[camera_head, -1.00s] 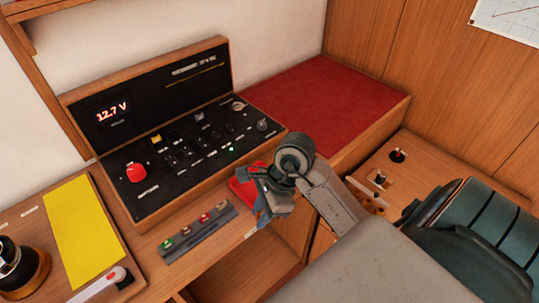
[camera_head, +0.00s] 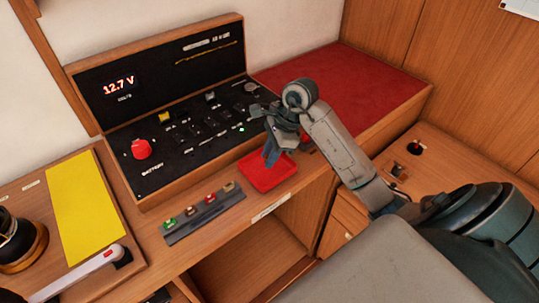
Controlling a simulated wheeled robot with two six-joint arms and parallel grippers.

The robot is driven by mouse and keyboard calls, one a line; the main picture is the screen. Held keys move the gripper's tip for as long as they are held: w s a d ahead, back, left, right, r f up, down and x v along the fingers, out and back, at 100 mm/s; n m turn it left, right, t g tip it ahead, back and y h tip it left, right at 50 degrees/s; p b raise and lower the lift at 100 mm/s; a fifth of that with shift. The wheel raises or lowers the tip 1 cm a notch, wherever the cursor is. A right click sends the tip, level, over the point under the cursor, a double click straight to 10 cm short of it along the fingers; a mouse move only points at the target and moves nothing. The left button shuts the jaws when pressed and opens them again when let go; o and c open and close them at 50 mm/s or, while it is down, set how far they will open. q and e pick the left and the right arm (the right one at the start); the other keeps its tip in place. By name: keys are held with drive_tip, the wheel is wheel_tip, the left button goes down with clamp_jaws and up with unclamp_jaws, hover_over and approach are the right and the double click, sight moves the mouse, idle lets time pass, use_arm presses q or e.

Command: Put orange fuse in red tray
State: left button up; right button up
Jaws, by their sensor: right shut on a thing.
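The red tray (camera_head: 283,177) sits on the wooden counter at mid-frame, in front of the switch panel. My right gripper (camera_head: 271,158) hangs fingers down over the tray's back left part, partly hiding it. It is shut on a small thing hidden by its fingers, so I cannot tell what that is. A grey rack (camera_head: 178,236) left of the tray holds a row of small coloured fuses; I cannot clearly pick out an orange one. My left gripper is out of view.
The black switch panel (camera_head: 118,168) with a red battery knob (camera_head: 141,149) stands behind the rack. A yellow sheet (camera_head: 82,210) and a pale lever (camera_head: 92,273) are at the left. A red cushioned top (camera_head: 350,85) lies behind my right arm. An open shelf is below the counter.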

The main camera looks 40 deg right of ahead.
drive_tip(key=shift+f, duration=0.45)
drive_tip(key=shift+f+b, duration=0.3)
drive_tip(key=o, duration=1)
drive_tip(key=shift+r, duration=0.1)
drive_tip(key=shift+c, duration=0.2)
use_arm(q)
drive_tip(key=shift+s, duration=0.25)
